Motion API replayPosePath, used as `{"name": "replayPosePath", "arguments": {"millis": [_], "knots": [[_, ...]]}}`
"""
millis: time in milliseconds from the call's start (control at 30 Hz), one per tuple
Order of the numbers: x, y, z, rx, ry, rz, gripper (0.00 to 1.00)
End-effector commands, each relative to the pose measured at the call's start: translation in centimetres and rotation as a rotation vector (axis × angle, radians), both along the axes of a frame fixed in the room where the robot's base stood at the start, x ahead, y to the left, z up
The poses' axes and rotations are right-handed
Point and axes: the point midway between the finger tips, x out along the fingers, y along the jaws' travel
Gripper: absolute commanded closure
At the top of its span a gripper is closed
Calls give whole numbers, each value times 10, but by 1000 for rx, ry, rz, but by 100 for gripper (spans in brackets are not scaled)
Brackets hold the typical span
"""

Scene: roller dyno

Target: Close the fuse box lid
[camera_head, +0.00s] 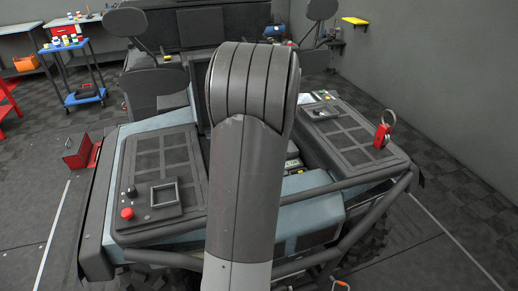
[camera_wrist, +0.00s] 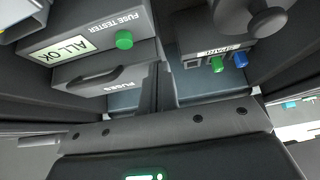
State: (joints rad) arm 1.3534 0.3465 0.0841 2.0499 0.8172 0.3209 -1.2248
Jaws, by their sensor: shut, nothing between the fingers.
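A dark grey box part marked "FUSES" (camera_wrist: 90,76), with a black handle, shows at the left of the wrist view. I take it for the fuse box lid; I cannot tell from this angle how far open it stands. A grey fuse tester (camera_wrist: 85,36) with an "ALL OK" display and a green button sits right behind it. My gripper (camera_wrist: 154,72) is shut and empty, its dark fingers just right of the "FUSES" part; I cannot tell if they touch. In the head view my arm covers the middle, hiding the gripper and the fuse box.
A grey panel with green and blue knobs (camera_wrist: 220,62) lies right of my fingers. In the head view, a deck with a red button (camera_head: 127,213) is left, and a deck with a red padlock-like item (camera_head: 382,135) is right. Dark bars (camera_head: 370,210) run along the front.

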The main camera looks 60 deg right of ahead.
Motion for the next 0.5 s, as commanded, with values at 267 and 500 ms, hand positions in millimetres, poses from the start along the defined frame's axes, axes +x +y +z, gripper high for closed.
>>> {"name": "replayPosePath", "arguments": {"millis": [267, 500], "knots": [[-7, 7, -15, 20, 8, -2, 100], [-9, 6, -16, 21, 10, -2, 100]]}}
